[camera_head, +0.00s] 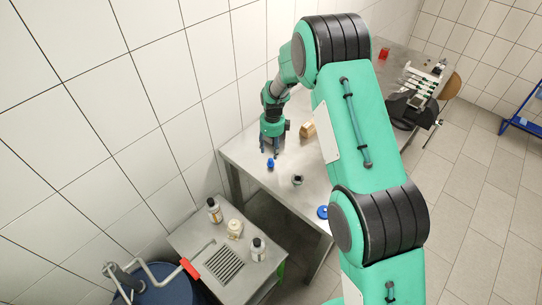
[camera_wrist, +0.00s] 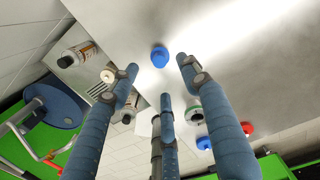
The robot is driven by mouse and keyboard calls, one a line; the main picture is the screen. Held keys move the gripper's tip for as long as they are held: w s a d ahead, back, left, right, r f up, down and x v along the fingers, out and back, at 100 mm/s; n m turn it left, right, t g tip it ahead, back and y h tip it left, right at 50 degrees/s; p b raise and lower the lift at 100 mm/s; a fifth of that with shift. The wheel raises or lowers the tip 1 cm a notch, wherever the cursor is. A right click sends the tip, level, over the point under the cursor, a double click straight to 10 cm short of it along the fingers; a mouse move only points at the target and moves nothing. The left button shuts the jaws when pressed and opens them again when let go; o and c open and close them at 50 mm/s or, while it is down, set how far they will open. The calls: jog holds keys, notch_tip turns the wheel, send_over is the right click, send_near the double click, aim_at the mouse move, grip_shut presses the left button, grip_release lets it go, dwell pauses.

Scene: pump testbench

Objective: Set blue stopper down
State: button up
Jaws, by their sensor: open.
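The blue stopper (camera_head: 270,163) stands on the metal table near its left edge. It also shows in the wrist view (camera_wrist: 160,57) as a round blue cap on the bare tabletop. My gripper (camera_head: 270,152) points down just above and behind the stopper in the head view. In the wrist view, its blue-grey fingers (camera_wrist: 160,76) are spread apart with nothing between them. The stopper shows beyond the fingertips, apart from them. The exact gap between fingers and stopper is hard to tell.
A small dark-topped container (camera_head: 297,180) and a blue round object (camera_head: 322,212) are on the table to the right. A tan block (camera_head: 307,129) stands behind. A lower side table (camera_head: 188,240) holds bottles (camera_head: 214,210). Tabletop around the stopper is clear.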

jog(key=shift+r, duration=1.35)
notch_tip(320, 180, up, 20)
jog(key=n+t, duration=0.2)
jog(key=n, duration=0.4)
send_over(272, 160)
jog(key=s+d, duration=0.5)
jog(key=s, duration=0.1)
jog(key=s+d+r+n, duration=0.4)
jog(key=s+r+n, duration=0.2)
jog(key=s+r, duration=0.5)
jog(key=s+d+r+n+t, duration=0.1)
jog(key=s+d+r+n, duration=0.1)
jog(key=s, duration=0.8)
jog(key=s+d+r+n+t, duration=0.1)
jog(key=s+r+n, duration=0.3)
jog(key=s, duration=0.6)
jog(key=s+d+r+n+t, duration=0.1)
jog(key=s+d+r+n, duration=0.3)
jog(key=s+n, duration=0.3)
jog(key=s, duration=0.3)
jog(key=shift+t, duration=0.3)
